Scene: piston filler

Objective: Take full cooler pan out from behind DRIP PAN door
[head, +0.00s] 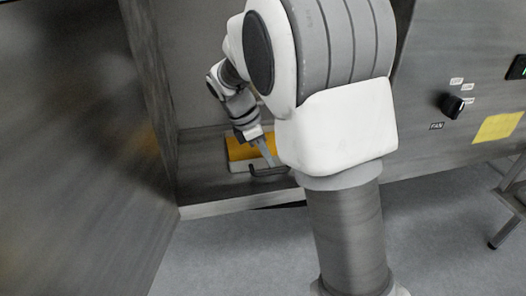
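The cooler pan (239,166) sits low inside the open metal compartment, behind and below my arm. A yellow-orange surface (238,148) shows at the pan; whether it is liquid is too small to tell. A dark bar handle (268,171) shows at its front. My gripper (267,157) points down at the pan's front, close to the handle. Whether the fingers touch the handle or are shut on it cannot be told. The right part of the pan is hidden by my arm. The large metal door (70,150) stands open at the left; no DRIP PAN label is readable.
The compartment's lower front edge (215,208) is a raised metal lip. A panel at the right has a black FAN knob (453,105) and a yellow label (497,127). A metal leg frame (508,205) stands at the far right. The grey floor in front is clear.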

